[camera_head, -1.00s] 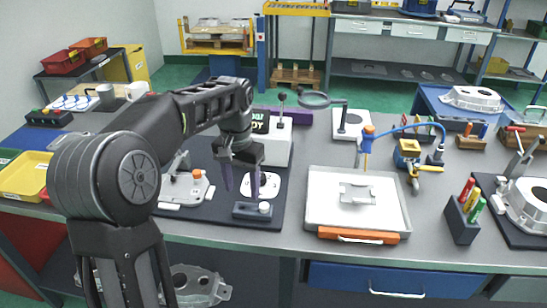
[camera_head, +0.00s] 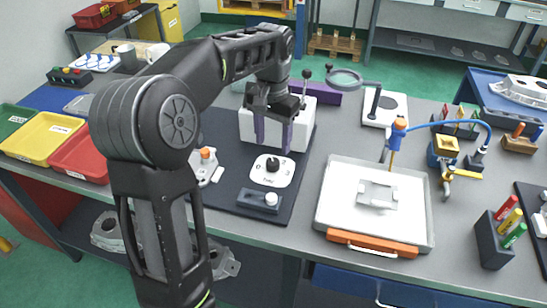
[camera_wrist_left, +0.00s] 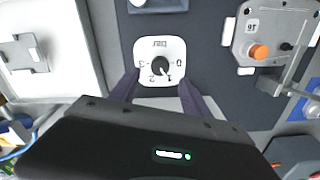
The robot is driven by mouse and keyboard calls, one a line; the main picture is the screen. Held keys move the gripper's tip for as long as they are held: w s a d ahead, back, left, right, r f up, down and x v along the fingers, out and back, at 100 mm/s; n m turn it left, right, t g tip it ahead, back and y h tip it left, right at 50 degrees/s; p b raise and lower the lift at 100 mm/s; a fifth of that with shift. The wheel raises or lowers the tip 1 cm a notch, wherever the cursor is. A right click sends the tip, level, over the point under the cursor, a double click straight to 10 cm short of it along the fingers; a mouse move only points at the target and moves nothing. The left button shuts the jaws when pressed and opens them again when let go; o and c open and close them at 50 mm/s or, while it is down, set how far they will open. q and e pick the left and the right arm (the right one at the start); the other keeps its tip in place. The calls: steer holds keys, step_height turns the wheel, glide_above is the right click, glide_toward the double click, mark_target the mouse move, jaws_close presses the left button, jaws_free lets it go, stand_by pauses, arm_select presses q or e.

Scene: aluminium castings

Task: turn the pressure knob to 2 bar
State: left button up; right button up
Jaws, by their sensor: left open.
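The pressure knob (camera_head: 272,165) is a small black knob on a white dial plate (camera_head: 284,178), on the dark mat. In the left wrist view the knob (camera_wrist_left: 160,67) sits on the dial plate (camera_wrist_left: 173,48) marked bar and 0 to 3; its white mark seems to point near 1. My left gripper (camera_head: 273,145) is open and empty, pointing down, above and slightly behind the knob. In the left wrist view its two purple fingers (camera_wrist_left: 159,88) stand apart at the lower left and lower right of the dial, not touching the knob. My right gripper is not in view.
A white box (camera_head: 300,128) is behind my gripper.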

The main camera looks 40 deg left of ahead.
mark_target(273, 161)
arm_select(q)
step_height(273, 161, down, 7)
steer(key=shift+r, duration=0.1)
steer(key=shift+c, duration=0.6)
jaws_close()
